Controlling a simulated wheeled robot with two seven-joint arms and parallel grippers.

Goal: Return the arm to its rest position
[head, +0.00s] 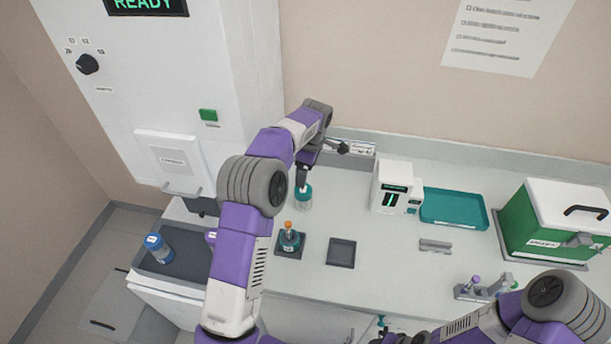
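My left arm reaches up from the bottom centre of the head view and bends down at the back of the counter. My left gripper (303,182) points down at a clear jar with a teal lid (303,200). Its fingertips overlap the lid in the picture; I cannot tell whether they grip it or only hover close. My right arm (480,326) lies low across the bottom right corner. Its gripper (390,338) is mostly cut off at the bottom edge, so its fingers are unclear.
A teal flask with an orange stopper (289,238) stands on a dark pad. An empty dark pad (341,252) is beside it. A small white device (392,187), teal tray (453,208), green box (548,232) and tube rack (476,290) stand right.

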